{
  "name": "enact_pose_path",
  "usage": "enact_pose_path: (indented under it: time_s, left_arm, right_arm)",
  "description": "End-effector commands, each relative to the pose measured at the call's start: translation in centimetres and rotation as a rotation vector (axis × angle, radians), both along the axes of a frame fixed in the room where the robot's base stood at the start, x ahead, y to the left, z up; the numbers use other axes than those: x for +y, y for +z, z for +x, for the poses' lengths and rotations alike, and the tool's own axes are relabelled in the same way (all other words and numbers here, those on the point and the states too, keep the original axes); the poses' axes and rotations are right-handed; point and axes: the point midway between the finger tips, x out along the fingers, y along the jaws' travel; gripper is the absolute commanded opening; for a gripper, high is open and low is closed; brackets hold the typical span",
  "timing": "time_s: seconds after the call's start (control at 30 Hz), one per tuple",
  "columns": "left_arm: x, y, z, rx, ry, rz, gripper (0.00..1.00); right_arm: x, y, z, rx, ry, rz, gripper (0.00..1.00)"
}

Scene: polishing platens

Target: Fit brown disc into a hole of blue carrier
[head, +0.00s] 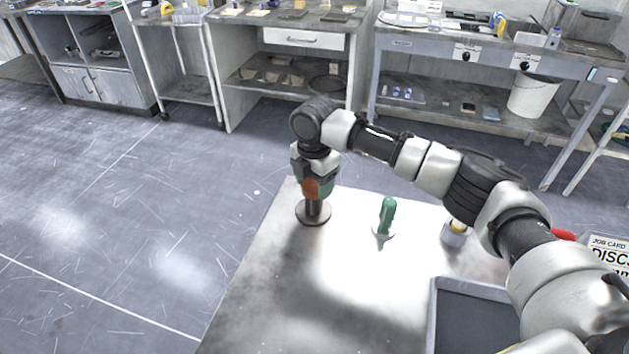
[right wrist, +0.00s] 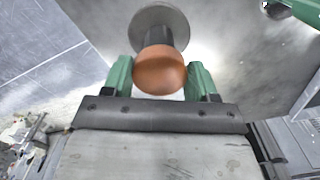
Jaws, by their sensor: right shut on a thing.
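My right gripper (head: 314,187) is over the far left corner of the metal table and points down. Its green fingers are shut on a brown-knobbed tool (head: 311,189), which has a dark stem and a round grey base. In the right wrist view the rounded brown knob (right wrist: 160,72) sits between the fingers, and the grey base shows beyond it. The tool looks upright; I cannot tell whether its base touches the table. I cannot make out a separate brown disc or a blue carrier on the visible table. My left gripper is not in view.
The metal table (head: 262,290) is bare at its left and front. A green-handled piece (head: 387,215) stands right of the tool, then a small yellow-topped container (head: 455,236). A dark tray with a grey rim (head: 432,318) lies nearer. A job card (head: 610,252) stands at right.

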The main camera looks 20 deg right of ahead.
Motion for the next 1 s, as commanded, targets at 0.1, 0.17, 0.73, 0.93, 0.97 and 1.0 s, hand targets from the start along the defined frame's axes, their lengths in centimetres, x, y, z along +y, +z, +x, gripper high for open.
enact_pose_path:
  time_s: [0.1,0.17,0.73,0.93,0.97,1.0]
  left_arm:
    - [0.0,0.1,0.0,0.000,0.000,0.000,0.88]
    - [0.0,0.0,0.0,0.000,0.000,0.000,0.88]
    - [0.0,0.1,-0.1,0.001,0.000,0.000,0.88]
    - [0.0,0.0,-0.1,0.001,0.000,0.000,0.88]
    - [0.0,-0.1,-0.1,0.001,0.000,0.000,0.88]
    - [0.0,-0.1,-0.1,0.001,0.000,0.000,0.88]
  right_arm:
    - [0.0,-0.3,0.1,-0.003,0.000,0.001,0.32]
    - [0.0,-0.3,0.1,-0.003,0.000,0.001,0.32]
    - [0.0,-0.6,0.0,-0.002,0.000,0.001,0.84]
    - [0.0,0.2,0.1,-0.003,0.001,0.001,0.84]
    - [0.0,0.6,0.1,-0.004,0.001,0.001,0.84]
    - [0.0,1.2,0.1,-0.005,0.001,0.002,0.84]
